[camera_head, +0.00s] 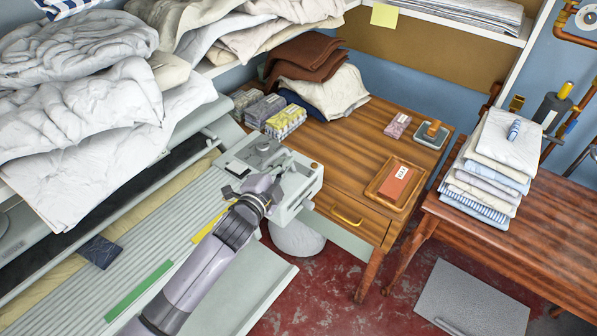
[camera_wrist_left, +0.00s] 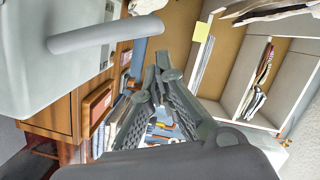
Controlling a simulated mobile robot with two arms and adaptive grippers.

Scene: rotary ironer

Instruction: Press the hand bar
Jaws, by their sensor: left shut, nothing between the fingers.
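The ironer (camera_head: 60,265) lies along the left of the head view, with a grey end housing (camera_head: 295,185) near the middle. My left gripper (camera_head: 232,190) is at this housing, at the end of my arm; its fingertips are small and partly hidden there. In the left wrist view the gripper (camera_wrist_left: 157,62) has its fingertips together, with nothing between them. A grey rounded bar (camera_wrist_left: 105,35) sticks out from a grey casing (camera_wrist_left: 50,80) left of the fingers, apart from them. It may be the hand bar; I cannot tell for sure. My right gripper is not in view.
Linen piles (camera_head: 70,130) crowd the upper left above the ironer. A wooden desk (camera_head: 345,140) with small boxes and folded cloths stands behind the housing. A table (camera_head: 550,225) with stacked linen (camera_head: 490,175) is at right. Red floor shows between.

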